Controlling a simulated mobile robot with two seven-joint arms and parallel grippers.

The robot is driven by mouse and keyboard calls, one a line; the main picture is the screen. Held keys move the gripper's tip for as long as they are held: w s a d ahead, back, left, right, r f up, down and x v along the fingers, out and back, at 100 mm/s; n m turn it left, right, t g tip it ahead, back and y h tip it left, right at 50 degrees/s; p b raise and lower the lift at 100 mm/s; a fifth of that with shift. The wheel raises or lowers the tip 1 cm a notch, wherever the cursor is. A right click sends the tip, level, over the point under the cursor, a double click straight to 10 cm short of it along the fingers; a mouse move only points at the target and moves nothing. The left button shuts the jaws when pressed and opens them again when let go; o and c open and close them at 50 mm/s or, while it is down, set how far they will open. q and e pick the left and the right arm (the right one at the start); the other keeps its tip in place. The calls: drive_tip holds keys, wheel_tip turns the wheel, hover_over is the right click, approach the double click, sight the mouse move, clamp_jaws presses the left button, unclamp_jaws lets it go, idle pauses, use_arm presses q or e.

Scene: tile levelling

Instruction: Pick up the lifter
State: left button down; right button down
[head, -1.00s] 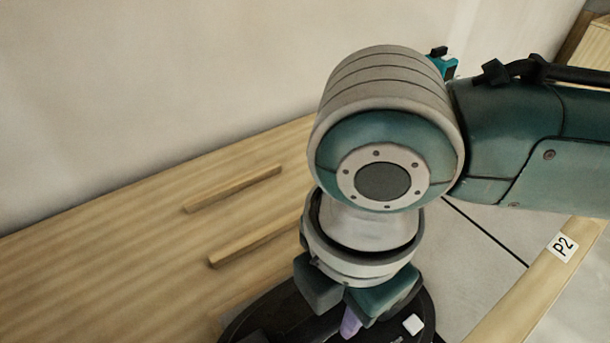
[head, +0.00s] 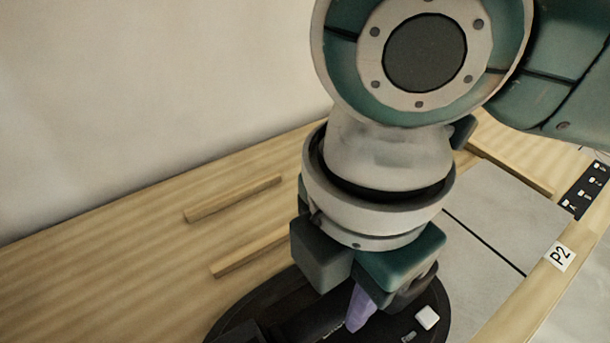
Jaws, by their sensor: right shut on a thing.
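The lifter (head: 432,298) is a dark, rounded black body with a white button on its right part, at the bottom centre of the head view. Its lower part is cut off by the picture edge. My right gripper (head: 352,300) comes down over it from above and is shut on it. A purple piece shows below the gripper's palm. The exact grip point is mostly hidden by the gripper's own body. My left gripper is not in view.
Two thin wooden strips (head: 233,198) (head: 249,252) lie on the wooden boards at left. Grey tiles (head: 480,235) lie at right, beside a wooden rail with a P2 label (head: 560,256). A black strip with white marks (head: 588,190) lies at far right. A pale wall stands behind.

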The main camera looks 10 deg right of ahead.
wheel_tip(320, 180, up, 21)
drive_tip(key=p, duration=1.1)
drive_tip(key=shift+f, duration=0.15)
